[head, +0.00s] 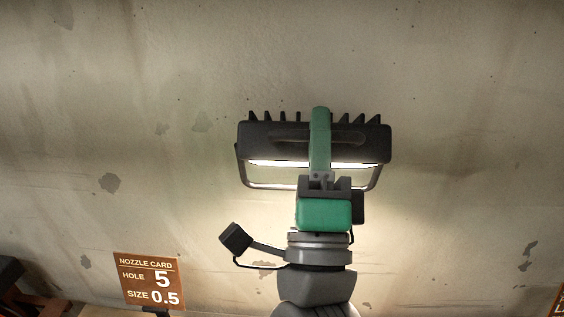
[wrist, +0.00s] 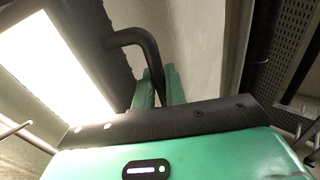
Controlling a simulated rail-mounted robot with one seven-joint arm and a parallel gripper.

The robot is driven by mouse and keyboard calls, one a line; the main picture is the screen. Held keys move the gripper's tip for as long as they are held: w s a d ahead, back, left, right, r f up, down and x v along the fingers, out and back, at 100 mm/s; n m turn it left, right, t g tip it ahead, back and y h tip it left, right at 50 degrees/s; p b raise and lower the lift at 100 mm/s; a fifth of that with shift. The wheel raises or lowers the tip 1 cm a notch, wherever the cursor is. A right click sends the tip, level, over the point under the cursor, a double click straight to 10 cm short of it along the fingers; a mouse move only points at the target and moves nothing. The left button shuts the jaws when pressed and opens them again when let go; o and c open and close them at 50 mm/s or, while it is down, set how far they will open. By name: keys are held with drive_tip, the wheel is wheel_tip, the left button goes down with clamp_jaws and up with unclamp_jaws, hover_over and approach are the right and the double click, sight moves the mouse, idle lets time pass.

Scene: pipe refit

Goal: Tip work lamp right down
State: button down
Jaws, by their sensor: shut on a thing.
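The work lamp (head: 275,131) is a wide dark housing with fins along its top, in front of the wall in the head view. Its lit panel (head: 275,164) shows as a bright strip along the underside, and light falls on the wall below. My gripper (head: 320,113) is in front of the lamp's middle, green fingers reaching up over the housing. In the wrist view the lit panel (wrist: 55,60) fills the left side. A bent black handle (wrist: 133,36) runs down between the green fingers, and my gripper (wrist: 160,78) is shut on it. The far end of the handle is hidden.
A brown nozzle card (head: 149,281) reading hole 5, size 0.5 stands at the lower left. A perforated panel (wrist: 289,45) and dark pipes show at the right of the wrist view. The wall beside the lamp is bare.

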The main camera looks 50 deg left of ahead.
drive_tip(key=f+y+b, duration=0.1)
drive_tip(key=b, duration=0.1)
drive_tip(key=shift+s+d+f+b, duration=0.15)
drive_tip(key=shift+d+b, duration=0.05)
drive_tip(key=shift+b, duration=0.15)
drive_tip(key=shift+t+b, duration=0.3)
drive_tip(key=shift+t, duration=0.1)
drive_tip(key=c, duration=1.6)
unclamp_jaws()
drive_tip(key=shift+o, duration=0.2)
drive_tip(key=b+v, duration=0.2)
drive_tip(key=v, duration=0.5)
drive_tip(key=shift+s+d+f, duration=0.2)
drive_tip(key=shift+s+d, duration=0.05)
